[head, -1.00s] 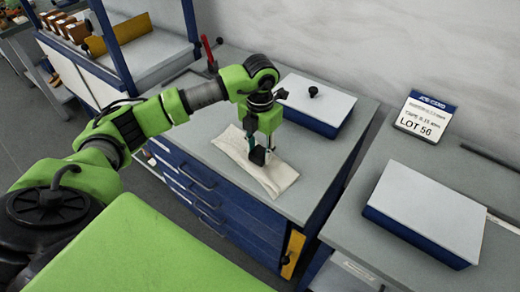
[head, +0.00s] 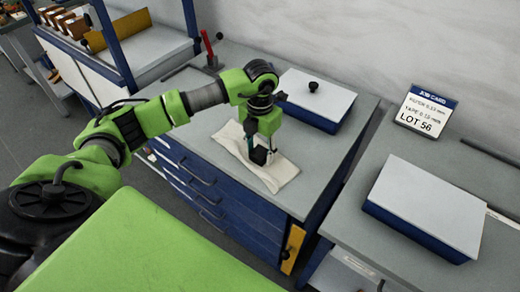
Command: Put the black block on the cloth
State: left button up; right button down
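My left gripper (head: 261,149) points straight down over the pale, creased cloth (head: 284,179). Its fingers stand on either side of the small black block (head: 259,156) and look shut on it. The block is upright above the middle of the cloth, at or very near its surface; whether it touches cannot be made out. The fingers partly hide the block. The cloth lies on the grey top of a blue drawer cabinet (head: 318,167). My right gripper is not in view.
A blue box with a grey lid and black knob (head: 313,87) stands behind the cloth. Another lidded blue box (head: 425,206) and a job card (head: 427,110) are on the right bench. A red-handled tool (head: 208,47) stands at the back left. The cabinet top around the cloth is mostly clear.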

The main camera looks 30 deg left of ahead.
aim_at(260, 153)
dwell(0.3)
pick_arm(q)
jog(key=shift+r+p, duration=0.6)
jog(key=shift+r, duration=0.1)
jog(key=shift+w+r+b, duration=0.15)
jog(key=shift+r+b, duration=0.15)
jog(key=shift+r, duration=0.05)
notch_tip(260, 153, up, 11)
jog(key=b, duration=0.2)
jog(key=shift+b, duration=0.3)
